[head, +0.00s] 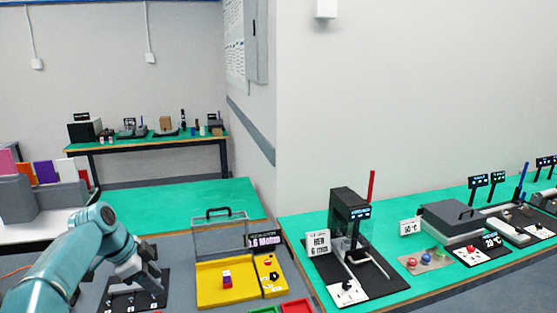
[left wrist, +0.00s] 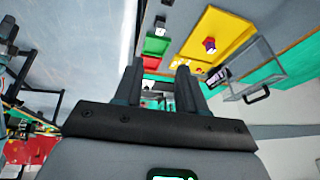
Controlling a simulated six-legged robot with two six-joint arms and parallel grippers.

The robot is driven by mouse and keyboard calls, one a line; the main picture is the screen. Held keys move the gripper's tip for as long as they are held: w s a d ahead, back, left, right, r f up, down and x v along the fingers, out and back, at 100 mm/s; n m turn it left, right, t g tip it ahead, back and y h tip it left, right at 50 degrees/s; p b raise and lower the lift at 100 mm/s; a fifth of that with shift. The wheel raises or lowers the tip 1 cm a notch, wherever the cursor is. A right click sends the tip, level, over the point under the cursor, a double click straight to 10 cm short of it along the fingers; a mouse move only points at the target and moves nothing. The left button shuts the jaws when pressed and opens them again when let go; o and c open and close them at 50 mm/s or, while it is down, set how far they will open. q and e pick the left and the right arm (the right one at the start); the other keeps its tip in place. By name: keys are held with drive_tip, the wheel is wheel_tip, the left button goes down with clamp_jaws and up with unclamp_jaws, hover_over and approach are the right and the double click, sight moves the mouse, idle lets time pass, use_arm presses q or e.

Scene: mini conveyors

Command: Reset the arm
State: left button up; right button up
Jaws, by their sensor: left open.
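My left arm (head: 75,255) comes in from the left, with its left gripper (head: 150,279) low over a dark panel (head: 118,301) with white marks. In the left wrist view the two dark fingers of this gripper (left wrist: 160,84) stand apart with nothing held between them. The gripper is left of the yellow tray (head: 207,292) and apart from it. My right gripper is in neither view.
A small purple, white and red block (head: 227,279) is in the yellow tray, also seen in the wrist view (left wrist: 209,45). A clear handled cover (head: 218,238) stands behind it. Red (head: 297,307) and green trays lie in front. Machines stand on the right green bench (head: 300,226).

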use_arm(q)
drive_tip(key=s+d+f+n+g+b, duration=0.1)
drive_tip(key=s+d+f+n, duration=0.25)
drive_tip(key=f, duration=0.95)
drive_tip(key=s+d+f+n+b, duration=0.25)
drive_tip(key=d+f, duration=0.25)
drive_tip(key=f, duration=0.7)
drive_tip(key=s+d+f+n+g, duration=0.1)
drive_tip(key=s+d+f+n, duration=0.5)
drive_tip(key=s+f, duration=0.7)
drive_tip(key=s+d+n+b, duration=0.1)
drive_tip(key=s, duration=0.6)
drive_tip(key=s+d+f+n+b, duration=0.1)
drive_tip(key=s+d+n, duration=0.1)
drive_tip(key=s, duration=0.6)
drive_tip(key=shift+s+d+f+g, duration=0.2)
drive_tip(key=shift+d+f+g, duration=0.05)
drive_tip(key=shift+d+g, duration=0.05)
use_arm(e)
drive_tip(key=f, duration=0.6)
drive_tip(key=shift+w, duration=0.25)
use_arm(q)
drive_tip(key=shift+w, duration=0.1)
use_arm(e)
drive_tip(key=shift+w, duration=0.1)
